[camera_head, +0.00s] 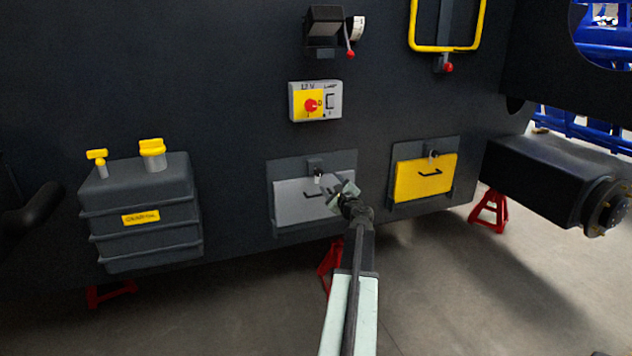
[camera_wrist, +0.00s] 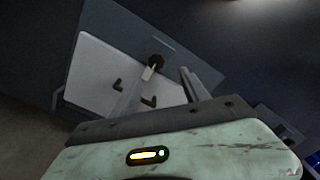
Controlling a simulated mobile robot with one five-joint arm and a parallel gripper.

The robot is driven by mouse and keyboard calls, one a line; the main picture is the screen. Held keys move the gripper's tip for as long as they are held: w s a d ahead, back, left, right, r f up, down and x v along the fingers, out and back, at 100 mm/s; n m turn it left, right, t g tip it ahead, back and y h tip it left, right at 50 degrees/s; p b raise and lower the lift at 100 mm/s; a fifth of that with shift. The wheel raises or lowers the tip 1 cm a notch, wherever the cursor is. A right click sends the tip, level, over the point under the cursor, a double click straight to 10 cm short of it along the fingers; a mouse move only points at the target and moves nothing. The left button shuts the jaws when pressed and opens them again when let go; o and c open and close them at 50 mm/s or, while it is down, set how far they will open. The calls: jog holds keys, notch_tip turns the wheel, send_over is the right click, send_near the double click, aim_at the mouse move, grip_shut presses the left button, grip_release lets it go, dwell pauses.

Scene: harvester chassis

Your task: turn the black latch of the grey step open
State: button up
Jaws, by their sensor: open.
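The grey step (camera_head: 292,207) is a flat panel in a dark frame on the chassis wall, and it also shows tilted in the wrist view (camera_wrist: 95,68). Its black latch (camera_head: 315,165) sits at the top middle of the panel. In the wrist view the latch (camera_wrist: 155,61) is a dark round piece with a pale tip pointing down over the panel. My gripper (camera_head: 333,182) is open and empty, just in front of the panel and a little below right of the latch.
A yellow step (camera_head: 425,178) with a similar latch is to the right. A grey box with a yellow and red switch (camera_head: 315,102) is above. A dark tank (camera_head: 142,212) with yellow caps stands out on the left. A red stand (camera_head: 329,262) is below; the floor in front looks clear.

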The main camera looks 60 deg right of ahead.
aim_at(320, 174)
jog(key=x, duration=0.8)
jog(key=shift+w+a, duration=0.25)
jog(key=shift+a, duration=0.05)
jog(key=shift+c, duration=0.2)
